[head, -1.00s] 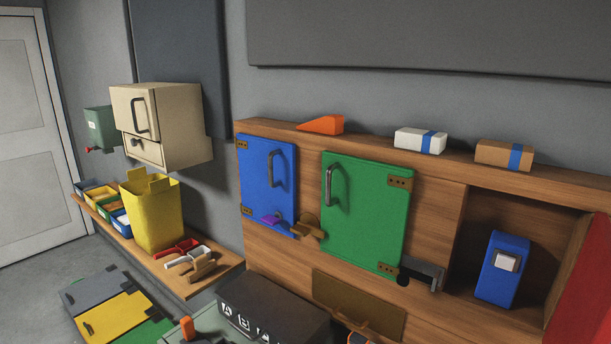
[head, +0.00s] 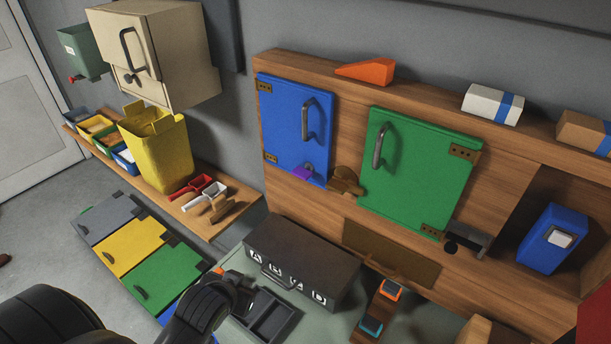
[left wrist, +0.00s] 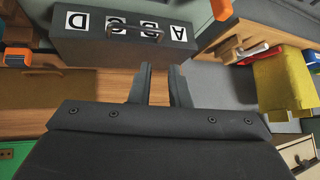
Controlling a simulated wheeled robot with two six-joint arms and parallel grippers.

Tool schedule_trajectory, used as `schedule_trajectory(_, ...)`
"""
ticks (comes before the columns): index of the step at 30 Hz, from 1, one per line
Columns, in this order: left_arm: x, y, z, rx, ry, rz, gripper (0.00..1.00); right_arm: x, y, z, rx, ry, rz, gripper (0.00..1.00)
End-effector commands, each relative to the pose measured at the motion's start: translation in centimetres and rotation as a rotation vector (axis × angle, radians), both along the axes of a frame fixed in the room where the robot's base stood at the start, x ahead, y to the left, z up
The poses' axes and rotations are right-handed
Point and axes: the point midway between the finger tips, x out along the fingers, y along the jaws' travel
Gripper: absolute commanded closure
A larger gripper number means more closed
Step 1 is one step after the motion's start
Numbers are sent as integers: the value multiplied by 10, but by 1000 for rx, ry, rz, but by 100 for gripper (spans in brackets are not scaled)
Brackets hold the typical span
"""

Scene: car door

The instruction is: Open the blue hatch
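The blue hatch (head: 283,125) is shut in the wooden wall panel in the head view. It has a dark bar handle (head: 308,121) on its right part and brown hinges on its left edge. My left gripper (head: 240,283) is low in the head view, below the hatch and near the dark lettered case. In the left wrist view its two fingers (left wrist: 160,85) are apart with nothing between them. My right gripper is not in view.
A green hatch (head: 418,165) is right of the blue one. The dark lettered case (head: 300,260) stands below on the bench. A yellow bin (head: 157,150) stands on the left shelf, under a beige cabinet (head: 190,60). The space before the blue hatch looks clear.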

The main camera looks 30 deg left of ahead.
Motion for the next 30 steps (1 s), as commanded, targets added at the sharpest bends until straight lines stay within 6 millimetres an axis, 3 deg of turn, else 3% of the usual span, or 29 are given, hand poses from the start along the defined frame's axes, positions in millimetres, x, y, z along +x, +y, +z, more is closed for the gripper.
schedule_trajectory(1, 28, 0, 59, 16, -148, -16, 83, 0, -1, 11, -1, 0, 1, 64)
schedule_trajectory(3, 60, -3, 120, 15, -343, -34, 83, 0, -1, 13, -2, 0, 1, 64)
schedule_trajectory(6, 90, -11, 193, -1, -580, -71, 83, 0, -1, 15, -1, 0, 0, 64)
schedule_trajectory(10, 105, -22, 254, -28, -776, -117, 83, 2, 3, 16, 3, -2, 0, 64)
schedule_trajectory(12, 108, -25, 272, -37, -834, -134, 83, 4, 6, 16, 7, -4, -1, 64)
schedule_trajectory(15, 113, -28, 283, -46, -871, -146, 83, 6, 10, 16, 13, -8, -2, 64)
schedule_trajectory(20, 130, -27, 285, -47, -877, -147, 83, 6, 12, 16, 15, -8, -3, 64)
schedule_trajectory(30, 197, -23, 284, -47, -874, -145, 83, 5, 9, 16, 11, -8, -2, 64)
